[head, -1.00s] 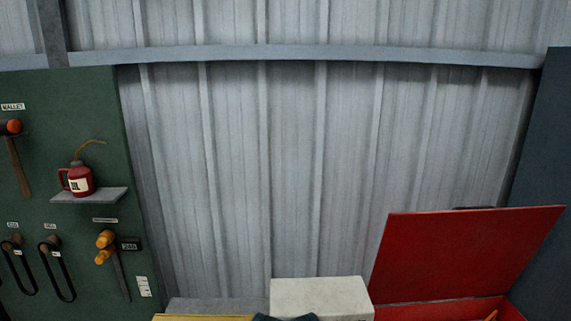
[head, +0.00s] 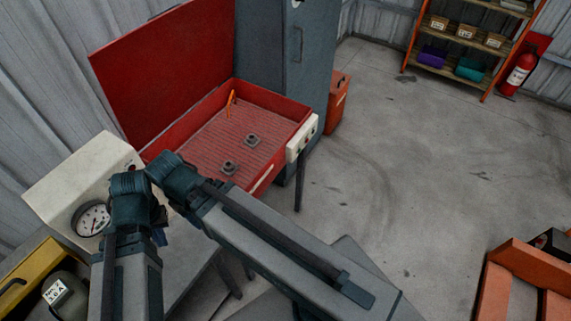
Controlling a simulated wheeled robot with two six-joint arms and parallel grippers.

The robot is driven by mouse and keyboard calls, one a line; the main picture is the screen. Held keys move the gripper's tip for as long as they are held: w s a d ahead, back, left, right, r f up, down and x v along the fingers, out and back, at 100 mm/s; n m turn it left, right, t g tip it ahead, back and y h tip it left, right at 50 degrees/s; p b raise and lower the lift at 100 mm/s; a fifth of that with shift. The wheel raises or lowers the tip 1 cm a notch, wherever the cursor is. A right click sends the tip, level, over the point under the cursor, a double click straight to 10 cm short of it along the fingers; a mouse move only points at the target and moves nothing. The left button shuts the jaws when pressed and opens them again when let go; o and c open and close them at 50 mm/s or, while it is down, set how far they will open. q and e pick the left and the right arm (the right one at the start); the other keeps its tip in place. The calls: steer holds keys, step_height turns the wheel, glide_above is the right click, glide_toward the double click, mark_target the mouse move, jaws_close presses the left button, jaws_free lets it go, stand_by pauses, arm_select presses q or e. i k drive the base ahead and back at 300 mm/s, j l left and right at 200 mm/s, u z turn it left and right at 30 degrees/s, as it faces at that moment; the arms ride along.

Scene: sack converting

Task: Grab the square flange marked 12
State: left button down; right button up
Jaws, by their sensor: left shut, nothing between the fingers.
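Two small grey parts with square bases and raised hubs lie on the ribbed floor of the red open-lidded basin (head: 292,106). One flange (head: 229,168) is nearer to me, the other flange (head: 252,140) is farther right. They lie apart. No number can be read on either, so I cannot tell which is marked 12. My left gripper (head: 160,236) is shut and empty, partly hidden behind my arms, left of and below the basin, away from both flanges. My right arm reaches across toward the basin's near corner; its gripper is not visible.
A white box with a dial gauge (head: 92,218) stands left of the basin. The raised red lid (head: 165,65) blocks the basin's back. An orange curved nozzle (head: 230,103) stands inside it. A blue-grey cabinet (head: 290,60) is behind. Open floor lies to the right.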

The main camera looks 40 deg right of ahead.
mark_target(230, 168)
steer(key=k+l+z, duration=0.1)
steer(key=z, duration=0.65)
steer(key=l+u, duration=0.25)
steer(key=u, duration=0.2)
steer(key=l+u, duration=0.25)
steer(key=u, duration=0.25)
steer(key=k+l+u, duration=0.1)
steer(key=l, duration=0.3)
steer(key=k+l+u, duration=0.1)
steer(key=l, duration=0.25)
steer(key=k+l+u, duration=0.15)
steer(key=l, duration=0.2)
steer(key=k+l+u, duration=0.1)
steer(key=l, duration=0.25)
steer(key=k+l+u, duration=0.1)
steer(key=k+l, duration=0.3)
steer(key=l, duration=0.15)
steer(key=k+l, duration=0.1)
steer(key=l, duration=0.25)
steer(key=k+l, duration=0.15)
steer(key=l, duration=0.15)
